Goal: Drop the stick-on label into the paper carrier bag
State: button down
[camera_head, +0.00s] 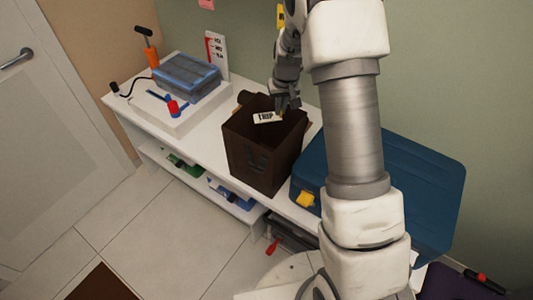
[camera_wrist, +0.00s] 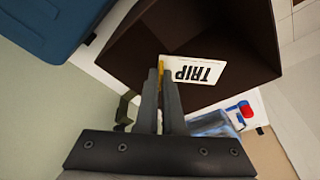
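The stick-on label (camera_head: 268,117) is a small white card with dark lettering. In the wrist view the fingers (camera_wrist: 162,78) are close together and appear shut on one end of the label. The bag is dark brown, upright and open at the top. The label is within the outline of its opening; its exact height against the rim is hard to tell.
The bag stands on a white bench (camera_head: 200,132). A blue case (camera_head: 425,175) with a yellow latch is close on its right. A blue-lidded box (camera_head: 187,74) and a red-and-blue item (camera_head: 172,107) are to the left. The wall is close behind.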

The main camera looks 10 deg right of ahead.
jog(key=c, duration=1)
grip_release()
jog(key=shift+o, duration=0.2)
jog(key=shift+r, duration=0.1)
jog(key=v, duration=1.7)
jog(key=shift+s+r, duration=0.1)
jog(key=shift+r, duration=0.05)
